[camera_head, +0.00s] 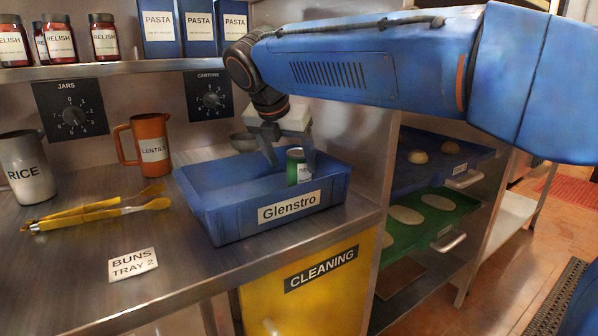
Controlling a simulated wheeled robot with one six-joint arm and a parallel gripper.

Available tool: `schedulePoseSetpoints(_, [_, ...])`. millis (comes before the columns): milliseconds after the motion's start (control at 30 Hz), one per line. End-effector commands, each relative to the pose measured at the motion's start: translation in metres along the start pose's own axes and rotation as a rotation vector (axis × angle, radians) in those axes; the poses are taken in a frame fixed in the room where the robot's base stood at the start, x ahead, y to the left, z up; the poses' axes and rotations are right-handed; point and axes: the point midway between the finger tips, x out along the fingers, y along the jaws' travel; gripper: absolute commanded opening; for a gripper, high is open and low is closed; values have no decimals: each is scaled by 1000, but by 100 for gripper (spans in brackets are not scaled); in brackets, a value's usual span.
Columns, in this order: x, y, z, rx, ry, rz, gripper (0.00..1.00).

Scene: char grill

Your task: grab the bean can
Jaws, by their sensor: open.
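A green can (298,168) with a pale top stands upright in the blue tray marked Glenstro (225,222), near its right end. Its label is too small to read, so I cannot tell whether it is the bean can. My gripper (291,158) points down over the tray with its fingers apart. The can shows between the fingers, closer to the right one. I cannot tell whether either finger touches it. The can's lower part is hidden by the tray's front wall.
A grey bowl (244,142) sits behind the tray. An orange LENTILS jug (151,140), a RICE container (27,168) and yellow tongs (95,210) stand or lie to the left. Relish jars and pasta boxes (158,28) line the shelf above.

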Motion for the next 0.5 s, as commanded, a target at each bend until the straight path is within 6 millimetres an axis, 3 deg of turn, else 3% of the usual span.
schedulePoseSetpoints(233, [15, -2, 1, 1, 0, -1, 69])
schedulePoseSetpoints(500, [50, -8, 2, 1, 1, -2, 69])
